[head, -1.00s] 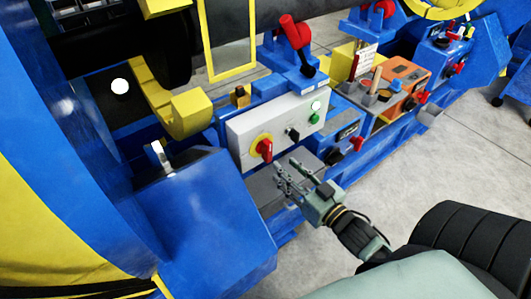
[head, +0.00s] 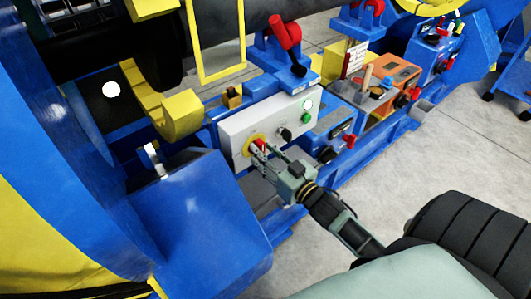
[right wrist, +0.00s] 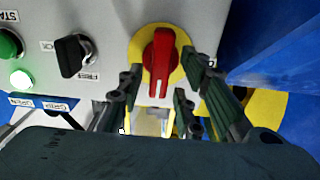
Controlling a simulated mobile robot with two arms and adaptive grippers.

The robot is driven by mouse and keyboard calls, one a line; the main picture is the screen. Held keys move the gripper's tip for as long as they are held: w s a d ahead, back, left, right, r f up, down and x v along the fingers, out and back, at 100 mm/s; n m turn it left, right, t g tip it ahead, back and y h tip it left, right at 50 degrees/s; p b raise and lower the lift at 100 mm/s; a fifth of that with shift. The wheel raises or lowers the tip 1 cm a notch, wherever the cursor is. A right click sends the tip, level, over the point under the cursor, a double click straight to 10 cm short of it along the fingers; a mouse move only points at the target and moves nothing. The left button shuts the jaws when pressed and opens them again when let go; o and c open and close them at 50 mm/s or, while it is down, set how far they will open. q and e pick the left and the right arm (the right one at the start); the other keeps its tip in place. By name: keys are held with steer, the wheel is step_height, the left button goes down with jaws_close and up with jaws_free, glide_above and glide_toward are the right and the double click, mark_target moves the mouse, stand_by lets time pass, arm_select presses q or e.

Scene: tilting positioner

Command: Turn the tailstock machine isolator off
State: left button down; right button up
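The isolator is a red rotary handle on a yellow round plate on the grey control box (head: 232,134). In the right wrist view the red handle (right wrist: 160,62) stands upright, its pointed end down, on the yellow plate (right wrist: 138,46). My right gripper (head: 262,152) is at the handle in the head view and partly covers it. In the right wrist view my right gripper (right wrist: 158,88) is open, with one finger on each side of the handle's lower part. A gap shows on both sides, so the fingers look apart from it. My left gripper is not in view.
A black selector knob (right wrist: 72,56) and a green button (right wrist: 10,44) sit beside the isolator on the same panel. A blue box with a red knob (head: 349,140) stands to the right. Clear grey floor (head: 420,150) lies right of the machine.

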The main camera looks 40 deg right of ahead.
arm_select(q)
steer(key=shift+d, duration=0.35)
arm_select(e)
jaws_close()
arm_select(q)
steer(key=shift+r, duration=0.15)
arm_select(e)
steer(key=shift+n, duration=0.3)
arm_select(q)
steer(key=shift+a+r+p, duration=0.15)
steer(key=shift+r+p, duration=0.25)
steer(key=shift+p, duration=0.15)
arm_select(e)
steer(key=n, duration=0.5)
steer(key=f+n, duration=0.1)
steer(key=n, duration=0.5)
steer(key=a+n, duration=0.1)
steer(key=n, duration=0.5)
steer(key=shift+a+f, duration=0.1)
steer(key=shift+f, duration=0.05)
steer(key=shift+n, duration=0.4)
steer(key=shift+o, duration=1)
jaws_free()
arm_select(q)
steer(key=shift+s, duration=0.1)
